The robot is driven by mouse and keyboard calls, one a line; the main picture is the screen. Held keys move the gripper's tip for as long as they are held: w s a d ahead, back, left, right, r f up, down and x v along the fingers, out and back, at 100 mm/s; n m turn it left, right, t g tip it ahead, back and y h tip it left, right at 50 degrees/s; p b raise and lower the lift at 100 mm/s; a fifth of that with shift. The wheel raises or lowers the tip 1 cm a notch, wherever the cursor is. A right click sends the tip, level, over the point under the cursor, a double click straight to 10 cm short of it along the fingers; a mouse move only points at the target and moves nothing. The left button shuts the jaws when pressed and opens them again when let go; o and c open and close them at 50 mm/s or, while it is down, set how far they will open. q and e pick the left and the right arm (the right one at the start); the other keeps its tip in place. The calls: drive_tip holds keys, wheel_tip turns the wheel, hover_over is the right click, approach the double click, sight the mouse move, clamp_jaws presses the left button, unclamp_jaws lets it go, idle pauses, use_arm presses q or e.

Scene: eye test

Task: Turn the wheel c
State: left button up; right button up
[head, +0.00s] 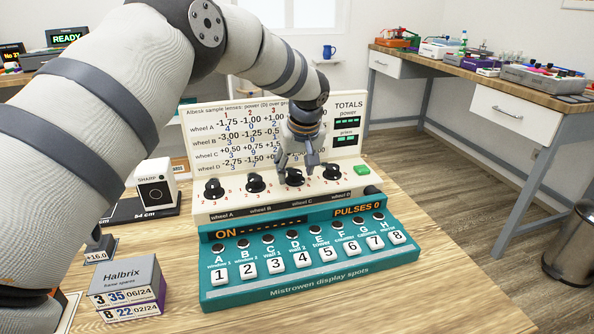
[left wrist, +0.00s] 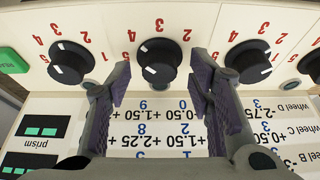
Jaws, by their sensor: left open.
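Wheel C (head: 294,177) is a black knob with a ring of red numbers, third from left on the cream panel (head: 235,207) in the head view. In the left wrist view, upside down, wheel C (left wrist: 158,62) is the middle knob; a white mark shows at its lower left. My left gripper (head: 297,166) is open and empty, its fingers pointing down at wheel C. In the left wrist view its fingers (left wrist: 160,84) are on either side of the knob, with gaps showing; contact is not visible. My right gripper is not in view.
Wheel B (head: 256,183) and wheel D (head: 332,172) flank wheel C closely; wheel A (head: 213,188) is further left. A green button (head: 362,170) is at right. The lens chart (head: 215,115) rises behind. A teal keypad (head: 300,280) lies in front, reading "PULSES 0". Halbrix boxes (head: 125,280) stand left.

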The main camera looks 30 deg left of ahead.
use_arm(q)
drive_tip(key=shift+w+a+f, duration=0.1)
drive_tip(key=shift+f, duration=0.1)
clamp_jaws()
drive_tip(key=shift+r, duration=0.1)
